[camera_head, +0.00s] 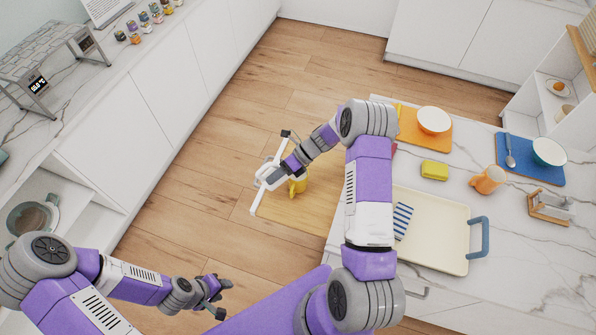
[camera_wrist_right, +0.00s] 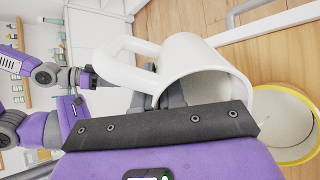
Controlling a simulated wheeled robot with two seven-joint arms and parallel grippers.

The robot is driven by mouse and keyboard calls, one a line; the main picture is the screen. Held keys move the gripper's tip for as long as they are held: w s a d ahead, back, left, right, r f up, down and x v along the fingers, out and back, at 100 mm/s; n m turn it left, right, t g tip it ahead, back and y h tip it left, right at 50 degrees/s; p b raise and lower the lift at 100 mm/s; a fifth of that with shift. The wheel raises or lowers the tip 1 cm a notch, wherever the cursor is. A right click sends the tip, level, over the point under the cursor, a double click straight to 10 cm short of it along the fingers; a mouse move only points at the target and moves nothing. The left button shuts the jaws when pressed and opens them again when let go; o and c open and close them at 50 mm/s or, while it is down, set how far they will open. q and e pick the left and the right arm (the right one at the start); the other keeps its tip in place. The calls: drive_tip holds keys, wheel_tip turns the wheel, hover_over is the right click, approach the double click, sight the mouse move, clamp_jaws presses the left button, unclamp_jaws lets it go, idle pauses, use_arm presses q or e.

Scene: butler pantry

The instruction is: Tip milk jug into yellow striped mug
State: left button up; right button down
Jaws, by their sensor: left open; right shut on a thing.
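The white milk jug (camera_wrist_right: 185,62) is in my right gripper, its handle to the left and its open mouth facing right in the right wrist view. In the head view the jug (camera_head: 267,174) is small and partly hidden by the gripper. My right gripper (camera_head: 285,170) is shut on it. The yellow mug (camera_head: 299,184) stands on a wooden top, close beside the jug. Its yellow rim (camera_wrist_right: 306,90) shows at the right edge of the right wrist view, near the jug's mouth; no pouring stream is visible. My left gripper (camera_head: 218,297) is open and empty at lower left.
The wooden top (camera_head: 310,213) has a white rail at its left and adjoins the marble counter. A cream tray (camera_head: 440,240), orange cup (camera_head: 488,180), yellow sponge (camera_head: 434,170), orange board (camera_head: 425,132) and blue board (camera_head: 545,172) lie right. Floor is open at left.

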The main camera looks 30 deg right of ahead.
drive_tip(key=shift+a+f+h+p, duration=0.1)
drive_tip(key=shift+a+h+p, duration=0.3)
drive_tip(key=shift+h+p, duration=0.45)
drive_tip(key=shift+f+h, duration=0.4)
drive_tip(key=shift+h, duration=0.15)
drive_tip(key=shift+f+g+h+p, duration=0.3)
drive_tip(key=shift+h+p, duration=0.4)
drive_tip(key=shift+p, duration=0.3)
drive_tip(key=shift+f+h+p, duration=0.35)
drive_tip(key=shift+h+p, duration=0.05)
drive_tip(key=shift+h, duration=0.2)
drive_tip(key=shift+f, duration=0.15)
drive_tip(key=shift+d, duration=0.1)
